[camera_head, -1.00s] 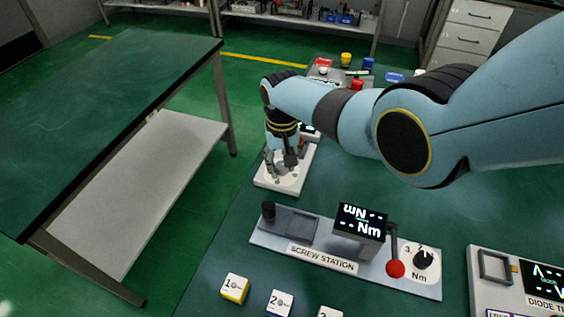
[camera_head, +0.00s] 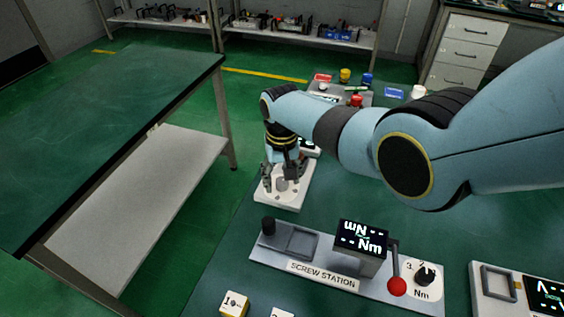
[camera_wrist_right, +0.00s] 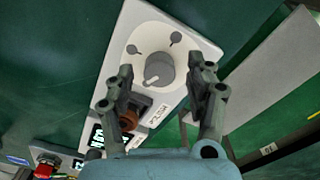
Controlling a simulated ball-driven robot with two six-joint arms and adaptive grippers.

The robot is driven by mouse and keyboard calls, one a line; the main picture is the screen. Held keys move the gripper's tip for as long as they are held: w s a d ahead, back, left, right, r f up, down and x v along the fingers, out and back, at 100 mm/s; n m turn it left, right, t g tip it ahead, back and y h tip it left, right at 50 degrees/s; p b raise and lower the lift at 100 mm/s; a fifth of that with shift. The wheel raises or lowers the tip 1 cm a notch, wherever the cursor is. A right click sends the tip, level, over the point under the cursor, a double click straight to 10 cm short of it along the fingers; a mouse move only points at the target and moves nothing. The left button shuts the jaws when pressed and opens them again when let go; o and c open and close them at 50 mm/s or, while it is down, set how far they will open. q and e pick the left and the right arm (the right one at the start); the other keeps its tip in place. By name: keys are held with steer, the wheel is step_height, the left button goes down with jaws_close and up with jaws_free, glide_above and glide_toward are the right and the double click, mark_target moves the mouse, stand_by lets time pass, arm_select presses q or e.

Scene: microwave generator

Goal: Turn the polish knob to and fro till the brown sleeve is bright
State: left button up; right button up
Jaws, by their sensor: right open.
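The polish knob (camera_wrist_right: 159,69) is a grey round knob with a white pointer line on a white station (camera_wrist_right: 185,50). In the head view the knob (camera_head: 281,184) shows on the white station (camera_head: 290,203) at the table's left edge. My right gripper (camera_wrist_right: 160,85) is open, with one finger on each side of the knob in the wrist view; I cannot tell whether they touch it. In the head view the right gripper (camera_head: 281,172) is over the station. The brown sleeve (camera_wrist_right: 129,119) sits in a dark holder beside the left finger and looks dull brown. My left gripper is not seen.
The screw station (camera_head: 325,274) with a red-ended lever (camera_head: 397,286) stands nearer on the table. A numbered block (camera_head: 234,304) lies in front. Red, yellow and blue items stand behind the arm. A separate green-topped table (camera_head: 110,110) is at the left.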

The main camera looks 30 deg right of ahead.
mark_target(282, 181)
step_height(282, 181, up, 11)
steer(key=shift+r, duration=0.2)
stand_by(0.6)
step_height(282, 181, down, 12)
steer(key=m+b, duration=0.4)
steer(key=b, duration=0.2)
